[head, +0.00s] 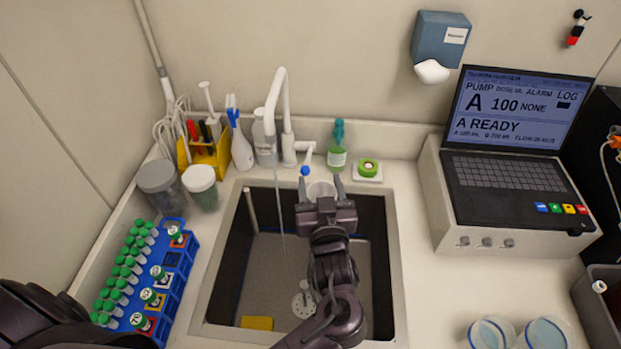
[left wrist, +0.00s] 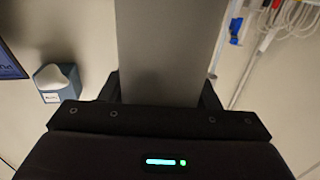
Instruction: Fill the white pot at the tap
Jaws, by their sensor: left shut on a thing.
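The white pot (head: 320,189) is between the fingers of my left gripper (head: 320,184), at the sink's back edge in the head view. Only part of it shows there; the gripper hides the rest. In the left wrist view a broad grey surface (left wrist: 168,50), apparently the pot's side in shade, stands between the fingers of the left gripper (left wrist: 162,92). The white tap (head: 277,95) arches over the sink. A thin water stream (head: 279,215) falls from it into the sink, left of the pot and apart from it. A blue-tipped lever (head: 306,160) is at the tap's right. My right gripper is not in view.
A blue tube rack (head: 178,290) is left; a laptop (head: 515,140) is right.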

